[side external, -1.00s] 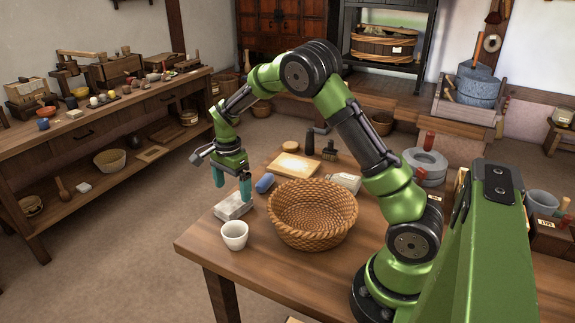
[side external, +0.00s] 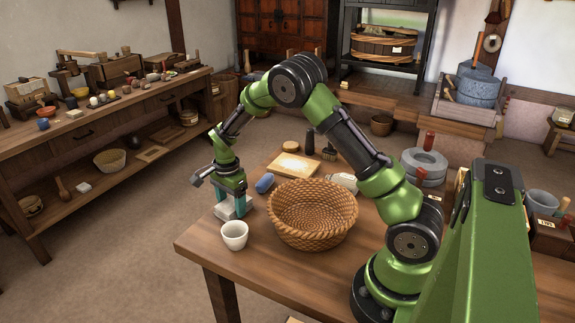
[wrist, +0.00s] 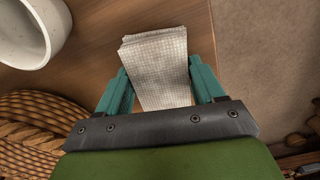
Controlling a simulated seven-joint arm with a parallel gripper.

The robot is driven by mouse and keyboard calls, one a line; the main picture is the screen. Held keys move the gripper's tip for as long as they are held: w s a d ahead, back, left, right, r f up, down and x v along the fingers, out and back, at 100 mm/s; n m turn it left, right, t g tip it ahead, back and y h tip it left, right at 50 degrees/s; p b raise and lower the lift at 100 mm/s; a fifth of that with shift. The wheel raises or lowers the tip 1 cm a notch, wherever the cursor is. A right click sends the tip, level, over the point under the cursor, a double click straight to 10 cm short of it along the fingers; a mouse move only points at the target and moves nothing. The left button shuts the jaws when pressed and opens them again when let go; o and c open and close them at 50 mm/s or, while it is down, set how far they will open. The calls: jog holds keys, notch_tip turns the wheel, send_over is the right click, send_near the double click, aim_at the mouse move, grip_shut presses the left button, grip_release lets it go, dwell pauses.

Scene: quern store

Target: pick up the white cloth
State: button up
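The white cloth (side external: 227,212) is a folded, pale, woven-looking stack on the table's left corner, partly hidden by my gripper in the side view. My gripper (side external: 231,207) is lowered over it, with its teal fingers on either side. In the wrist view, the cloth (wrist: 158,66) lies between the two spread fingertips (wrist: 160,72), with a narrow gap showing on each side. My gripper is open around the cloth, and the cloth rests on the table.
A white cup (side external: 235,236) stands close in front of the cloth. A woven basket (side external: 312,222) is to the right, and a blue rounded object (side external: 264,183) lies behind. The table's edge (side external: 190,240) is near on the left.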

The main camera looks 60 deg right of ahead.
jog(key=c, duration=0.4)
